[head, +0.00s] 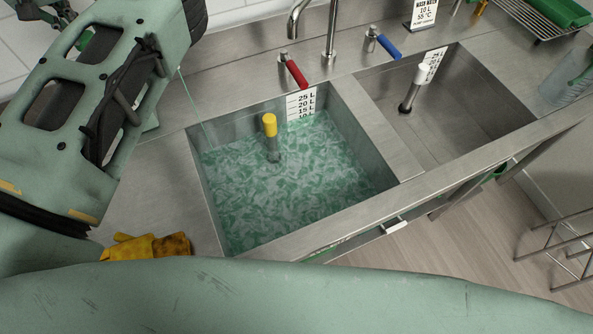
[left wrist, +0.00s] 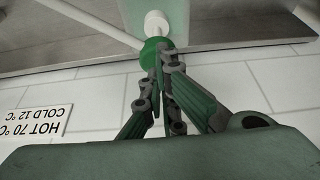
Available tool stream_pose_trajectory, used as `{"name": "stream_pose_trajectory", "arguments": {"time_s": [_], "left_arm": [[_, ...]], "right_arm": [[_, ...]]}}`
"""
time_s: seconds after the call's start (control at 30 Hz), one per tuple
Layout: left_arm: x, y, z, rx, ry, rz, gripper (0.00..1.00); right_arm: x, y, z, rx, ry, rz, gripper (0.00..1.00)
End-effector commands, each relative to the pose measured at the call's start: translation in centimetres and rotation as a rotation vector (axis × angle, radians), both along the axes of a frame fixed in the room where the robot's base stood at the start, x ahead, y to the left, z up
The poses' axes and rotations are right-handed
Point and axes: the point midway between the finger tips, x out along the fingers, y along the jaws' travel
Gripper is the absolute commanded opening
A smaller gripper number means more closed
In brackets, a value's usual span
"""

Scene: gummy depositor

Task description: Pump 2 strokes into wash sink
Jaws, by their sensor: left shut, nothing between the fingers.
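The wash sink (head: 355,118) is the left basin in the head view. It holds rippled, greenish water, with a yellow-topped standpipe (head: 269,126) and a litre scale (head: 301,104) on its back wall. My left gripper (left wrist: 160,66) is shut in the left wrist view, which is upside down. Its fingertips are at the green pump head (left wrist: 153,50), seemingly touching it. A white collar (left wrist: 156,24) joins the pump head to a translucent green container (left wrist: 176,8). A pale spout (left wrist: 90,20) slants away from it. My arm hides most of the pump in the head view. My right gripper is not in view.
A second, empty basin (head: 480,100) with a white-topped standpipe (head: 423,75) lies to the right. Red (head: 297,73) and blue (head: 389,46) tap levers and a faucet (head: 331,30) stand behind. Yellow gloves (head: 148,246) lie at the left front. A wire rack (head: 540,22) is at far right.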

Motion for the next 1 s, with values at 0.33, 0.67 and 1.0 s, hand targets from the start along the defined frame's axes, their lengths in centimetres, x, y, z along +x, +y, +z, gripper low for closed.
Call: {"name": "stream_pose_trajectory", "arguments": {"time_s": [0.33, 0.67, 1.0], "left_arm": [[0.0, -0.1, -1.6, -0.004, 0.003, -0.001, 0.00], [0.0, -0.1, -2.4, -0.005, 0.004, -0.002, 0.00], [0.0, -0.1, -1.7, -0.005, 0.004, -0.002, 0.00]], "right_arm": [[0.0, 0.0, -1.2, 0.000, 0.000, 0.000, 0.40], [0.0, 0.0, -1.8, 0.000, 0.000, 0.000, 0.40], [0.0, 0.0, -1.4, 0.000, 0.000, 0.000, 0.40]]}}
